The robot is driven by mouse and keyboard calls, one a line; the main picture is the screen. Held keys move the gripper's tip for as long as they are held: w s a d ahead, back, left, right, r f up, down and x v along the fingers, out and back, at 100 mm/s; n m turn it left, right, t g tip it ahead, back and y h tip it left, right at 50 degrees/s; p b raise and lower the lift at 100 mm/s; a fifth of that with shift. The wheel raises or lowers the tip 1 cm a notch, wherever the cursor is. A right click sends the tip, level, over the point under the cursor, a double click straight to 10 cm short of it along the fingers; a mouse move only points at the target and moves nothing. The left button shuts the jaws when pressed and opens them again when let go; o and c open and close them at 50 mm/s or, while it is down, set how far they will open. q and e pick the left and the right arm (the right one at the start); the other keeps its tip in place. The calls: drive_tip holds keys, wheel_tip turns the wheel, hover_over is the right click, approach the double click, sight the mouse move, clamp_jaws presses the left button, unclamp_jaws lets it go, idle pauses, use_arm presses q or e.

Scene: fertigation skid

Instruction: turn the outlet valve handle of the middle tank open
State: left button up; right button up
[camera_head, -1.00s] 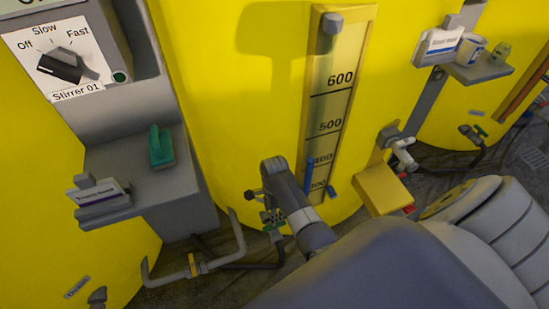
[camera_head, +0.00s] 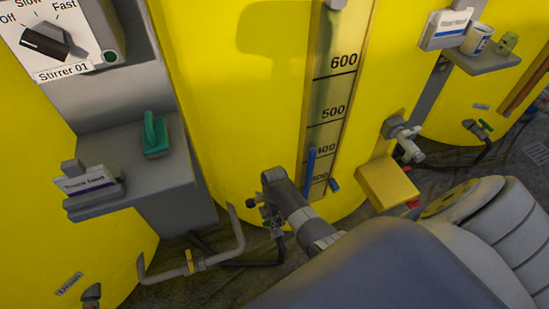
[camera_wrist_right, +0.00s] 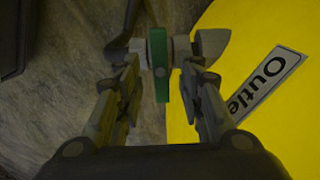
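The middle tank (camera_head: 240,120) is yellow with a level gauge. Its outlet valve is low on the front, mostly hidden by my right gripper (camera_head: 268,217) in the head view. In the right wrist view the green valve handle (camera_wrist_right: 158,62) stands edge-on between the two fingers of my right gripper (camera_wrist_right: 160,75). The fingers are apart, with visible gaps on both sides of the handle. A grey valve stub (camera_wrist_right: 211,46) and an "Outlet" label (camera_wrist_right: 266,82) on the tank lie to the right of it. My left gripper is not in view.
A stirrer panel with a shelf (camera_head: 120,160) holding a green object (camera_head: 155,135) is at left. A bent pipe (camera_head: 195,262) runs near the floor. A yellow box (camera_head: 387,184) sits right of the gauge (camera_head: 328,110). A neighbouring valve (camera_head: 478,128) is at far right.

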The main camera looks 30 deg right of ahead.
drive_tip(key=shift+f, duration=0.55)
clamp_jaws()
